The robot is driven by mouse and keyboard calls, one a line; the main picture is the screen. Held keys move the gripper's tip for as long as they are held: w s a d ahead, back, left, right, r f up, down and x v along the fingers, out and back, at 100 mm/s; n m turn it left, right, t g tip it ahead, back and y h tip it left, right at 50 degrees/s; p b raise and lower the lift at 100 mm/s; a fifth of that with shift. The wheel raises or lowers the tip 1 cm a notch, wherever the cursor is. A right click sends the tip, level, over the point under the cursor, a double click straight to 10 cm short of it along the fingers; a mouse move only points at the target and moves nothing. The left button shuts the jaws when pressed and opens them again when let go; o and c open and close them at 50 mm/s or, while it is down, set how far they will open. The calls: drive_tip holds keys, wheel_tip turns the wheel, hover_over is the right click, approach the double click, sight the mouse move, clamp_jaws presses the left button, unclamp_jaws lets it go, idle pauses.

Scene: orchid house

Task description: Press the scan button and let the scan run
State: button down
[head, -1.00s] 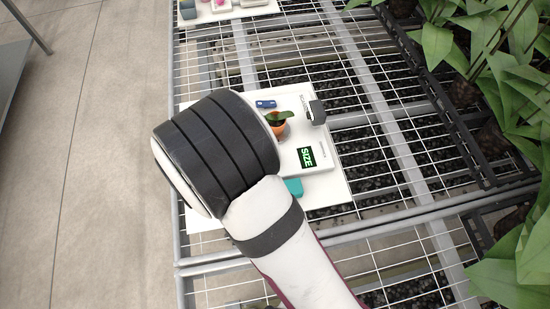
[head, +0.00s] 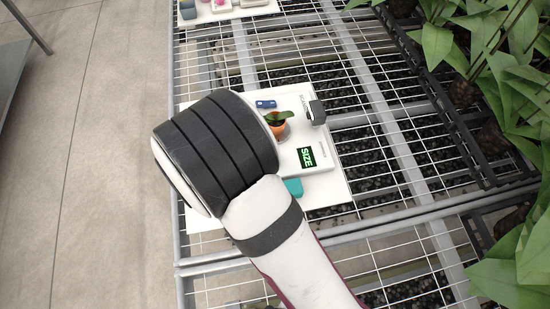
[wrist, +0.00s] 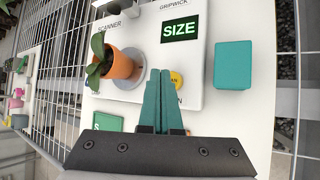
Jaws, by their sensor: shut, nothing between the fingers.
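The scanner is a white unit with a lit screen (wrist: 180,29) that reads SIZE; the screen also shows in the head view (head: 306,157). A yellow round scan button (wrist: 177,79) shows partly, the rest hidden behind my fingers. My gripper (wrist: 160,73) is shut and empty, its teal fingertips in front of the button; I cannot tell whether they touch it. A plant in an orange pot (wrist: 125,66) stands on a grey disc left of the fingers, and in the head view the pot (head: 278,128) shows beside my arm. In the head view my arm hides the gripper and button.
A teal block (wrist: 233,65) lies right of the scanner. A green tile with an S (wrist: 108,122) lies at lower left. A blue object (head: 266,104) and a dark scanner head (head: 317,112) are near the pot. The white board (head: 332,200) rests on a wire bench; leafy plants (head: 510,90) stand right.

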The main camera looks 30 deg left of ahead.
drive_tip(key=shift+f, duration=0.35)
